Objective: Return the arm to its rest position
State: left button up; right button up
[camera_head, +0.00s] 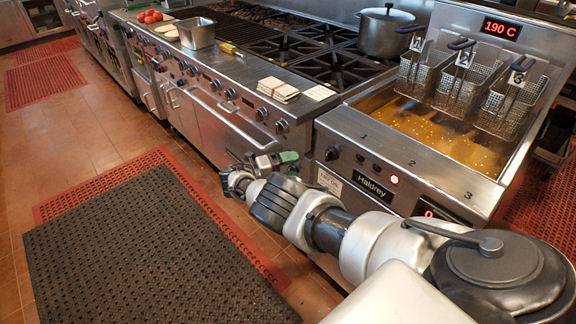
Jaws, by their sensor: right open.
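My right arm reaches in from the lower right, in front of the fryer (335,150). Its gripper (262,163) is at the far end of the arm, over the floor and close to the front of the range. It is small in the view and partly hidden behind my wrist. It is open, and I see nothing held in it. My left gripper is out of view.
A steel range (215,105) runs along the back, with a pot (384,34), a metal pan (196,34) and tomatoes (150,16) on top. Three baskets (460,85) hang over the fryer's oil. Black mat (140,250) covers open floor at left.

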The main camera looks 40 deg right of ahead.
dwell(0.3)
jog(key=s+a+f+m+t+y+p, duration=0.1)
jog(key=s+a+f+m+y, duration=0.2)
jog(key=s+f, duration=0.5)
jog(key=s+a+f+m+t+y, duration=0.2)
jog(key=s+f+y, duration=0.15)
jog(key=f, duration=0.95)
jog(key=s+a+f+m+t+y+p, duration=0.1)
jog(key=s+a+f+m+y, duration=0.15)
jog(key=s+f, duration=0.55)
jog(key=s+a+f+m+t+y, duration=0.1)
jog(key=s+a+f+m+y, duration=0.1)
jog(key=s+a+f+m, duration=0.2)
jog(key=s+a+f+m+t+y, duration=0.1)
jog(key=s+a+f+m+y, duration=0.2)
jog(key=s+m, duration=0.8)
jog(key=s+a+f+m+y+p, duration=0.1)
jog(key=s+a+f+m+y, duration=0.2)
jog(key=s, duration=1)
notch_tip(320, 180, down, 4)
jog(key=a+m, duration=0.1)
jog(key=m, duration=0.3)
jog(key=shift+s+a+r+t, duration=0.25)
jog(key=shift+s+a+t, duration=0.05)
jog(key=shift+s+t, duration=0.1)
jog(key=shift+s+m, duration=0.1)
jog(key=shift+m, duration=0.15)
jog(key=shift+c, duration=0.5)
